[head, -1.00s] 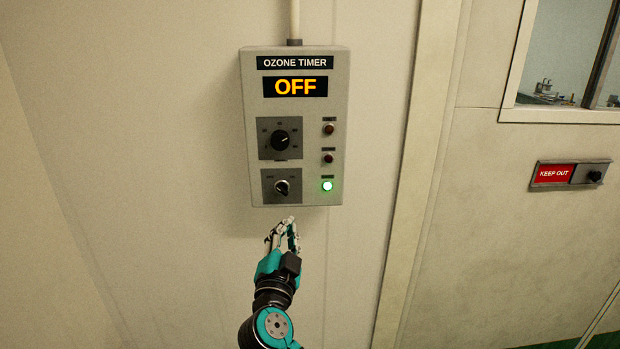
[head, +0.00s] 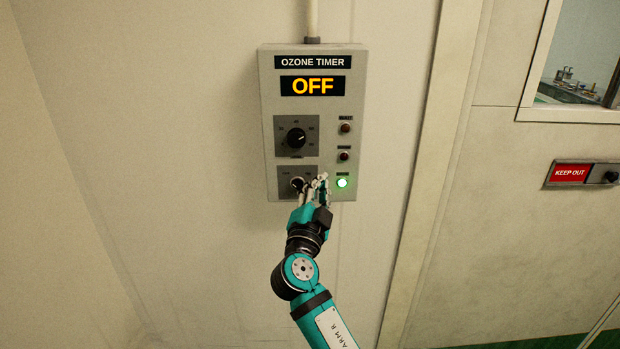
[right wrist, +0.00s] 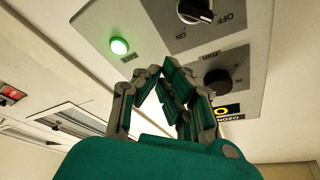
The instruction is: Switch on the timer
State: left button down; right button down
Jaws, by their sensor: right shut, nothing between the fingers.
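The ozone timer (head: 265,110) is a grey wall box with a display (head: 313,86) reading OFF in yellow. Its lower rotary switch (head: 297,183) is partly behind my right gripper (head: 316,180) in the head view. In the right wrist view this switch (right wrist: 195,10) has a black and silver knob on a grey plate marked OFF and ON. My right gripper (right wrist: 160,76) is shut and empty, its fingertips in front of the box's lower part, beside the switch. I cannot tell whether they touch the box. My left gripper is out of view.
The upper dial (head: 296,138) sits above the switch. A lit green lamp (head: 342,183) is right of the fingers, below two dark red lamps. A KEEP OUT sign (head: 573,174) and a window are at the right. The wall left of the box is bare.

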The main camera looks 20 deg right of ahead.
aim_at(313, 177)
jog(key=x, duration=0.2)
jog(key=p+x, duration=0.1)
jog(key=x, duration=0.1)
jog(key=shift+s+r+p, duration=0.1)
jog(key=shift+r+p, duration=0.1)
jog(key=shift+p, duration=0.1)
jog(key=shift+a+f+p, duration=0.4)
jog(key=shift+a+f, duration=0.65)
jog(key=shift+f, duration=0.2)
jog(key=shift+w+a+f, duration=0.2)
jog(key=shift+a+f, duration=0.2)
jog(key=shift+a, duration=0.1)
jog(key=shift+f, duration=0.15)
